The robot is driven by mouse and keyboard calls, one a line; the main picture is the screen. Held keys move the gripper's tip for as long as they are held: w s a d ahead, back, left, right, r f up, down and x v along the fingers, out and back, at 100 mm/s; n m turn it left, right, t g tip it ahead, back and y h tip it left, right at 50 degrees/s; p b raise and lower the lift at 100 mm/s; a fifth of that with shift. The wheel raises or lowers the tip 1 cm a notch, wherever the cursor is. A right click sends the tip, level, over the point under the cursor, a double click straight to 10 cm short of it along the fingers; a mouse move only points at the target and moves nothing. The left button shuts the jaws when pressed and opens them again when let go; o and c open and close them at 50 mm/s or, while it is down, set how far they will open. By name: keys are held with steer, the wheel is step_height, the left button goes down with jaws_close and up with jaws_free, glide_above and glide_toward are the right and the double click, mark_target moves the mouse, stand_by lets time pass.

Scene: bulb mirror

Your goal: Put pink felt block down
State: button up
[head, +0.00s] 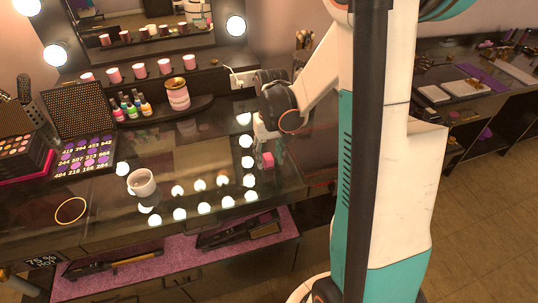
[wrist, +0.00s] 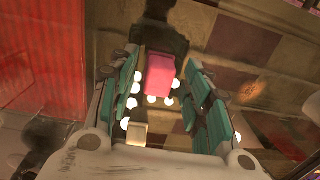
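The pink felt block (head: 267,160) is at the dark glass tabletop, below my gripper (head: 270,152) in the head view. In the wrist view the pink block (wrist: 160,76) shows between the two teal fingers of my gripper (wrist: 160,60). The fingers are spread, with a visible gap on each side of the block. Whether the block's underside rests fully on the glass is hard to tell.
A white mug (head: 142,184) stands left on the glossy tabletop (head: 205,170), with a gold ring (head: 70,211) farther left. Nail polish bottles (head: 130,104), a striped jar (head: 177,94) and an open palette case (head: 80,115) stand behind. Bulb reflections dot the glass.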

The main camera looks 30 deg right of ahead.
mark_target(270, 157)
step_height(270, 157, up, 12)
steer(key=p, duration=0.3)
steer(key=shift+d+r, duration=0.15)
steer(key=shift+d, duration=0.05)
stand_by(0.5)
